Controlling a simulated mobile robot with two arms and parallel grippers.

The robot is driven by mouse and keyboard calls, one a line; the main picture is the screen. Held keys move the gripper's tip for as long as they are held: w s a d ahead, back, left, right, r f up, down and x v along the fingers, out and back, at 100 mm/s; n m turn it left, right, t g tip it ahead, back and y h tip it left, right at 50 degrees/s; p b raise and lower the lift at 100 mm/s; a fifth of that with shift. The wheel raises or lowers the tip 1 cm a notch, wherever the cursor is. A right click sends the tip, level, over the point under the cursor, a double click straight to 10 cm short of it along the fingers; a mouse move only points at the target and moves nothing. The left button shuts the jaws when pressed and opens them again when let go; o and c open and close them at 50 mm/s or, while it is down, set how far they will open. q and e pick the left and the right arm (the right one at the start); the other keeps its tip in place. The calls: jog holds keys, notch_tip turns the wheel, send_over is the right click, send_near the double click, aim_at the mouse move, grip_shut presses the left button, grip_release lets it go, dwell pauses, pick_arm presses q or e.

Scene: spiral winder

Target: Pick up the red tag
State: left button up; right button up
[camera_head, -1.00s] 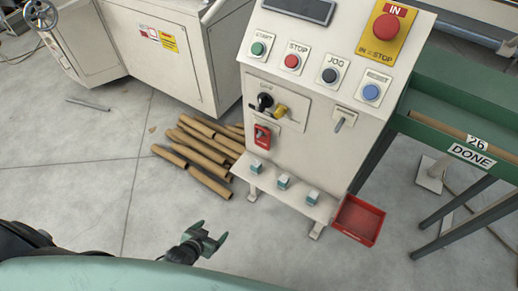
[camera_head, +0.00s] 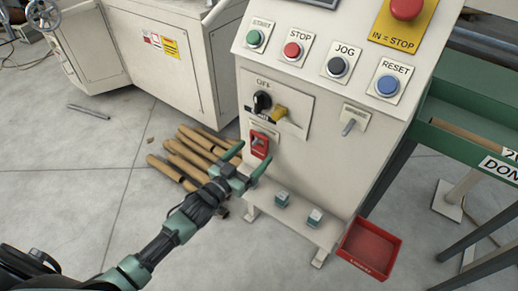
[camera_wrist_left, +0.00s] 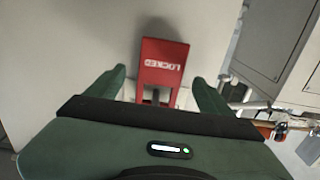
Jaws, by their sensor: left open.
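The red tag (camera_head: 260,145) hangs on the front of the control cabinet, below the OFF switch with its black knob and yellow handle. In the left wrist view the red tag (camera_wrist_left: 163,66) reads LOCKED, upside down, and lies ahead between the two fingers. My left gripper (camera_head: 250,163) is open, just in front of the cabinet and close below the tag. Its green fingers also show in the left wrist view (camera_wrist_left: 160,88), one on each side of the tag, with no clear contact. My right gripper is not in view.
The cabinet (camera_head: 330,150) carries START, STOP, JOG and RESET buttons and a red stop button (camera_head: 407,8). Small blocks (camera_head: 315,217) stand on its lower ledge. A red tray (camera_head: 370,250) is at lower right. Cardboard tubes (camera_head: 185,160) lie on the floor behind my arm.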

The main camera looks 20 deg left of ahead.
pick_arm(q)
jog(key=shift+x, duration=0.8)
jog(key=c, duration=1.5)
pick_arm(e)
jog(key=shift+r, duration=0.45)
